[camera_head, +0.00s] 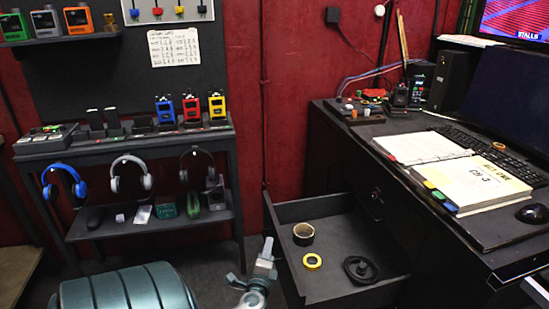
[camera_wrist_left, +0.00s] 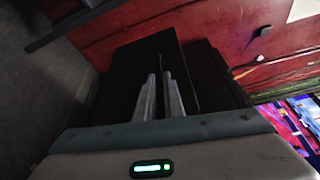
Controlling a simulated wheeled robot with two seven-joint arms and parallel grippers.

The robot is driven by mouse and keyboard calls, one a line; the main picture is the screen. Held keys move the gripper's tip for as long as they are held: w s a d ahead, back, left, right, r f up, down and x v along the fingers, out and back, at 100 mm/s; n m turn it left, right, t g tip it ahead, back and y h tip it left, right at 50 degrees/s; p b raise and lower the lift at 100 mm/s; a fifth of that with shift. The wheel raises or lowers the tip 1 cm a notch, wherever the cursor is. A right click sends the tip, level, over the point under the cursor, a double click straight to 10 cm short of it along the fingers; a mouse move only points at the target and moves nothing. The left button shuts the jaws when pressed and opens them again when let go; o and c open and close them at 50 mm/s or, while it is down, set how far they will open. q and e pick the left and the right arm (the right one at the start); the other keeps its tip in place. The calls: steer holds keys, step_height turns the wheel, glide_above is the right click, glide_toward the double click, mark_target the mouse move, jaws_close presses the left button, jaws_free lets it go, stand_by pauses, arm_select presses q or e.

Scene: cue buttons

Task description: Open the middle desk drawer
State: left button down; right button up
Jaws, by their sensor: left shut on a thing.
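An open desk drawer (camera_head: 330,222) is pulled out to the left from the black desk (camera_head: 440,215). In the left wrist view, the two fingers (camera_wrist_left: 160,98) lie close together against the dark drawer front (camera_wrist_left: 140,70). I cannot tell the drawer's level from these views. My right gripper is not in view.
A black shelf rack (camera_head: 150,145) with headphones and small radios stands at the left by the red wall. The desktop bears an open binder (camera_head: 470,180), a keyboard (camera_head: 490,152) and a mouse (camera_head: 532,213). Dark floor lies between rack and drawer.

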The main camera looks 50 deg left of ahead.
arm_select(q)
steer(key=shift+f, duration=0.1)
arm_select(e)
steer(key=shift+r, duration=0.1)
arm_select(q)
steer(key=c, duration=1.9)
jaws_free()
steer(key=shift+o, duration=0.2)
steer(key=shift+d, duration=0.15)
